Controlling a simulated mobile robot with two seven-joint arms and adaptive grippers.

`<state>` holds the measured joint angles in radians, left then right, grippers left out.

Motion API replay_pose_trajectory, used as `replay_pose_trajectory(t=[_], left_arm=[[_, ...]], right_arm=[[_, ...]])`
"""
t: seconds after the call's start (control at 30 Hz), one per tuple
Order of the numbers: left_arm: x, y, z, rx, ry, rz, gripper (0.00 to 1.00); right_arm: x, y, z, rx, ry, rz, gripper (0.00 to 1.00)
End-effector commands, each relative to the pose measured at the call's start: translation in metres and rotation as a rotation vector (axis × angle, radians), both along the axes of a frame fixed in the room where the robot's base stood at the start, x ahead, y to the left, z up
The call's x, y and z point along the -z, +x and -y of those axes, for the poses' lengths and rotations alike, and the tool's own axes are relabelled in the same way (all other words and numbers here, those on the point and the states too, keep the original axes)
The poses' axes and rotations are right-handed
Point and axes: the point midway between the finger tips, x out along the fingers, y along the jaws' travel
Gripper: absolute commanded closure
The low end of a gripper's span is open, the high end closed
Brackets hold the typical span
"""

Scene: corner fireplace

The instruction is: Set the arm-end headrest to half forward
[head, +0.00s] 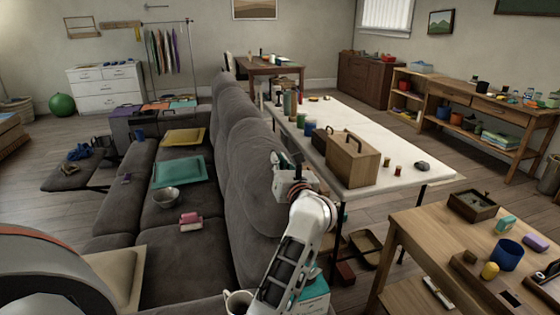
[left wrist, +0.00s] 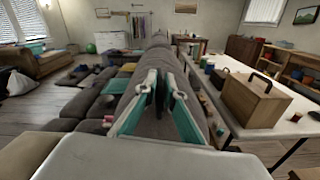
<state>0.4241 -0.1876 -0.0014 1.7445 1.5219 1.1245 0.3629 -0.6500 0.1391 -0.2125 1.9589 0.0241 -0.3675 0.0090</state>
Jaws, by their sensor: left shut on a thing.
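The grey sofa has a row of upholstered headrests along its back. The arm-end headrest (head: 250,190) is the nearest of the row in the head view, and it stands roughly upright. My left gripper (head: 291,162) is at its upper right edge. The dark fingertips are close together, shut on the headrest's edge. The fingers hide the grasped part, so its exact tilt is hard to tell.
A white table (head: 395,140) with a wooden box (head: 352,162) stands close right of the headrest. A wooden side table (head: 420,225) is nearer at right. A bowl (head: 166,197) and a pink object (head: 190,221) lie on the seats.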

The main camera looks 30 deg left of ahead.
Motion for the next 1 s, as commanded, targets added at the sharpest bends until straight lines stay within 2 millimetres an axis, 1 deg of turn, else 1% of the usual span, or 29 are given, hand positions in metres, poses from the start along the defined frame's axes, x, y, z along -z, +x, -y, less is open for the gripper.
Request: replay_pose_trajectory(t=[0.07,0.2,0.3,0.4,0.53,0.83,0.87,0.9,1.0], left_arm=[[-0.001,-0.008,-0.008,-0.003,-0.022,0.023,1.00],[-0.004,-0.031,-0.027,-0.005,-0.092,0.107,1.00],[-0.004,-0.047,-0.041,-0.005,-0.146,0.169,1.00],[-0.003,-0.060,-0.052,-0.004,-0.187,0.218,1.00],[-0.003,-0.068,-0.058,-0.002,-0.216,0.252,1.00],[-0.003,-0.068,-0.059,-0.002,-0.220,0.256,1.00],[-0.003,-0.068,-0.059,-0.002,-0.220,0.256,0.86],[-0.004,-0.068,-0.059,-0.002,-0.220,0.256,0.76],[-0.004,-0.068,-0.059,-0.002,-0.221,0.257,0.75]], right_arm=[[-0.001,0.000,0.000,0.000,0.000,0.000,0.60],[-0.003,0.001,0.000,0.000,-0.001,0.002,0.60],[-0.001,0.001,0.000,0.000,0.000,0.001,0.60],[0.003,0.000,0.000,0.000,0.000,0.000,0.60],[0.005,-0.001,0.000,0.000,0.001,-0.002,0.60],[0.003,0.000,0.000,0.000,0.001,0.002,0.60],[0.003,0.000,0.000,0.000,0.001,0.002,0.60],[0.003,0.000,0.000,0.000,0.001,0.002,0.60],[0.002,0.001,0.000,0.000,0.001,0.002,0.60]])
